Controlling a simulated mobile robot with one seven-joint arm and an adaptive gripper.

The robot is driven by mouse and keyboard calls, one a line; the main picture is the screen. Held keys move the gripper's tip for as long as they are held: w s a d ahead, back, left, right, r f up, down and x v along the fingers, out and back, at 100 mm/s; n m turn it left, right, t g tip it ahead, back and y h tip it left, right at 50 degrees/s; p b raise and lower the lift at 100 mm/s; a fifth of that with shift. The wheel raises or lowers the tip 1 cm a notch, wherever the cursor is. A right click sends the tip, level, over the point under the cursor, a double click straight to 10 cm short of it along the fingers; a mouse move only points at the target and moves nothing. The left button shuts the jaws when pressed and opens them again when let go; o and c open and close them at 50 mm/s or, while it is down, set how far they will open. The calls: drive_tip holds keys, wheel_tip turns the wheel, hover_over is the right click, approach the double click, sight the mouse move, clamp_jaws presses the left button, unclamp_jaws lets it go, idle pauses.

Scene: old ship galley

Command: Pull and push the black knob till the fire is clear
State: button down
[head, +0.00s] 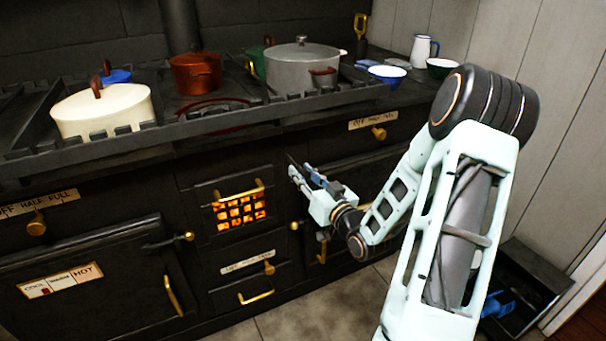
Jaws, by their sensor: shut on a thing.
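The fire glows orange behind the black bars of a small grate (240,211) in the front of the stove. Dark patches break up the glow. My gripper (299,175) is to the right of the grate and slightly above it, close to the stove front. Its fingers are shut on a small dark piece at their tips, which looks like the black knob. The fingers and the dark stove hide most of its shape, and I cannot tell how far out it stands.
The black stove has brass handles and knobs, including one (269,267) below the grate. A cream pot (101,112), a copper pot (195,72) and a grey pot (303,65) stand on top. A dark open box (525,285) is at lower right. Some floor (320,315) is clear.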

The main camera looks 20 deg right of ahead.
drive_tip(key=c, duration=1.6)
unclamp_jaws()
drive_tip(key=s, duration=0.8)
drive_tip(key=s+d, duration=0.1)
drive_tip(key=s, duration=0.3)
drive_tip(key=shift+w, duration=0.1)
drive_tip(key=shift+c, duration=0.6)
